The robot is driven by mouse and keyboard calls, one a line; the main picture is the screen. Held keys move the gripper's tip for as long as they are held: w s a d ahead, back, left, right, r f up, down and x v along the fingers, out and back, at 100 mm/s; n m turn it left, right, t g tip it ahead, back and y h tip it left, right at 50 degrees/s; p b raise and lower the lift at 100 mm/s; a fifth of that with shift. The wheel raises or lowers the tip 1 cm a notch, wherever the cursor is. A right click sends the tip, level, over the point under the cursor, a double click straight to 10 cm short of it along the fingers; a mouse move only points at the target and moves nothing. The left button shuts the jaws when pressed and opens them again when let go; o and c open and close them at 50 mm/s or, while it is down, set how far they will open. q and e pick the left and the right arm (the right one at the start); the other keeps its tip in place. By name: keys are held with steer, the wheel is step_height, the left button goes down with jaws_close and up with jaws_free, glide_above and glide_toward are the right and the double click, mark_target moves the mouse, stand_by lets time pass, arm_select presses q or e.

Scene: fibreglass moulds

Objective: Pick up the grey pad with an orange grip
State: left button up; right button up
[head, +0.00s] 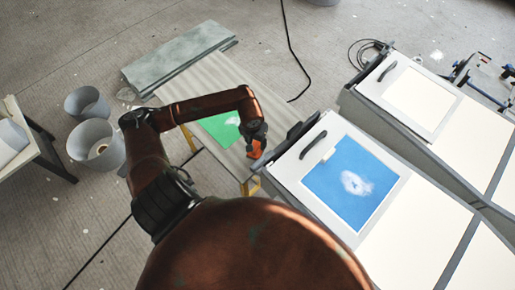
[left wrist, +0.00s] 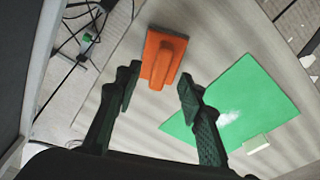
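The pad with an orange grip (left wrist: 163,57) lies on the wooden table (left wrist: 215,50) in the left wrist view. Its top is orange with a raised grip, and a thin dark grey edge shows along its far side. In the head view the orange of the pad (head: 254,152) shows just below my left gripper (head: 255,138), near the table's end. In the left wrist view my left gripper (left wrist: 159,86) is open, with one finger on each side of the line to the pad. The pad's near end lies about at the fingertips, and nothing is held. My right gripper is not in view.
A green sheet (head: 220,127) with a white smear lies beside the pad on the table. To the right stands a bench with a white-framed blue panel (head: 350,185) and a black handle. Grey buckets (head: 96,145) stand on the floor at left. Cables lie on the floor.

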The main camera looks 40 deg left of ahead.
mark_target(256, 146)
arm_select(q)
steer(key=f, duration=0.4)
steer(key=shift+w+a+f, duration=0.2)
steer(key=shift+w, duration=0.2)
steer(key=c, duration=0.9)
jaws_close()
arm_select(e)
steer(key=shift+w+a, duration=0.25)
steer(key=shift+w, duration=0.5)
